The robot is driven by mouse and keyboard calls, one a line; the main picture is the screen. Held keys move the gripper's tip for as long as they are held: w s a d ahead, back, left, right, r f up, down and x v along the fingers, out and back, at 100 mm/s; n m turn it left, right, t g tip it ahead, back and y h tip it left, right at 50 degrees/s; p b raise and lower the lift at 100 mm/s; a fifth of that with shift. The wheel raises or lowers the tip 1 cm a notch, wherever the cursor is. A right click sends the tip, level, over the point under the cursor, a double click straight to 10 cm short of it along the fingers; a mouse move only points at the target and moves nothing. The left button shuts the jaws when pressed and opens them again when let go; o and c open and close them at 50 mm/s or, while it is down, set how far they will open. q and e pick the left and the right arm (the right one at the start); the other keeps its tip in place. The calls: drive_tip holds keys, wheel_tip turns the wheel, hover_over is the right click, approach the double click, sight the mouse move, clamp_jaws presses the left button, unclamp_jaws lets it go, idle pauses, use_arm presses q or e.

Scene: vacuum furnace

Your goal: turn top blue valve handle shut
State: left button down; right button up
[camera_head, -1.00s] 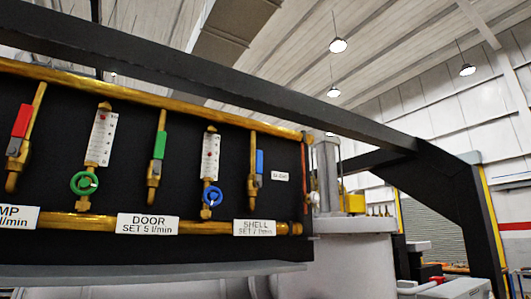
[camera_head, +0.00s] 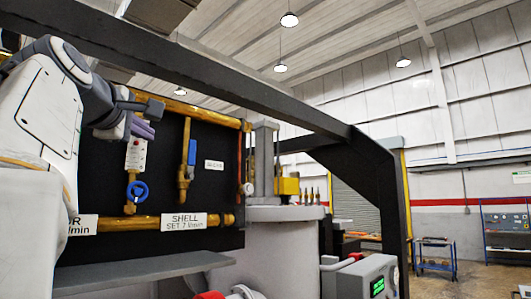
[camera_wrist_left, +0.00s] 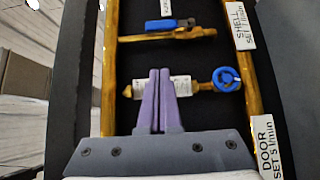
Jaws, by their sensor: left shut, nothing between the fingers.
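The top blue valve handle (camera_head: 192,152) is a blue lever on the brass SHELL pipe, upright and in line with the pipe. It also shows in the left wrist view (camera_wrist_left: 168,25), where it lies along its pipe near the top. My left gripper (camera_head: 143,128) is shut and empty, to the left of the lever and apart from it. In the left wrist view its purple fingers (camera_wrist_left: 158,78) are together in front of the white flow gauge (camera_wrist_left: 176,86). A round blue knob (camera_head: 137,191) sits below that gauge. My right gripper is not in view.
A brass manifold runs along the panel's top and another (camera_head: 150,222) along its bottom. A grey ledge (camera_head: 145,270) juts out below. A dark frame beam (camera_head: 230,80) crosses above the panel. A SHELL label (camera_head: 184,221) sits under the lever's pipe.

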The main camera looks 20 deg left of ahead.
use_arm(q)
drive_tip(key=p, duration=0.5)
approach(191, 159)
drive_tip(key=w+a+r, duration=0.1)
drive_tip(key=a+r, duration=0.2)
drive_tip(key=a, duration=0.2)
drive_tip(key=w, duration=0.1)
drive_tip(key=w+p, duration=0.1)
drive_tip(key=w+d+p, duration=0.1)
drive_tip(key=w, duration=0.1)
drive_tip(key=shift+w+f, duration=0.1)
drive_tip(key=shift+f, duration=0.2)
drive_tip(key=shift+a, duration=0.1)
